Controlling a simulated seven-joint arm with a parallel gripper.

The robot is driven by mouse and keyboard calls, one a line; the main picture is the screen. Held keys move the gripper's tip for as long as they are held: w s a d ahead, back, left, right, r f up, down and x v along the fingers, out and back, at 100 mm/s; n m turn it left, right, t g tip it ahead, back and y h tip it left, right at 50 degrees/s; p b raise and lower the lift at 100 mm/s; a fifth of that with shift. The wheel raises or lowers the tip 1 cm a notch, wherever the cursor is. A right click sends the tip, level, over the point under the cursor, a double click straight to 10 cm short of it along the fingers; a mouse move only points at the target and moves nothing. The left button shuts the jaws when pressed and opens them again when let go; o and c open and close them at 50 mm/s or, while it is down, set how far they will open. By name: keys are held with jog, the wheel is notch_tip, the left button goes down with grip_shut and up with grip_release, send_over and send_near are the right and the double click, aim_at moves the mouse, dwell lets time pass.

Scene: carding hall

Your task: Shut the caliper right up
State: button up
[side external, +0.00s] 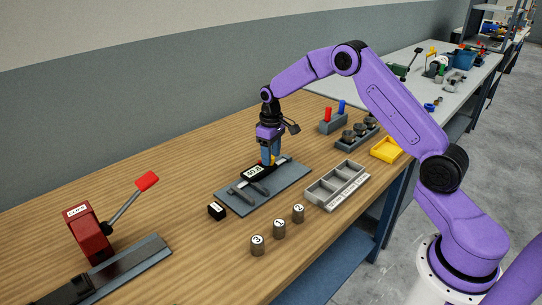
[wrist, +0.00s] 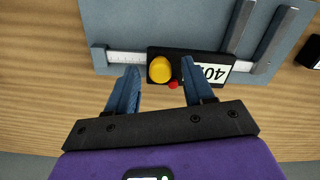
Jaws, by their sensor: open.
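The caliper lies on a grey-blue plate (side external: 281,195), its white scale beam (wrist: 126,57) running along the plate's edge. Its black slider (wrist: 184,54) carries a yellow knob (wrist: 159,69), a small red button (wrist: 173,85) and a display (wrist: 205,73), upside down in the wrist view and partly covered by a finger. Two grey jaws, one by the slider (wrist: 239,26) and one farther right (wrist: 275,40), stand apart with a gap between. My gripper (wrist: 158,78) is open, its blue fingers on either side of the knob; contact cannot be told.
A small black block (side external: 217,210) sits at the plate's near left corner. Several numbered weights, including one marked 1 (side external: 279,229), and a grey compartment tray (side external: 338,186) stand in front. A red lever device (side external: 90,234) is at left, a yellow tray (side external: 386,149) at right.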

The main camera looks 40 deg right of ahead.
aim_at(261, 170)
jog(key=shift+f, duration=0.55)
grip_shut()
jog(key=shift+a, duration=2.2)
grip_release()
jog(key=shift+r, duration=0.15)
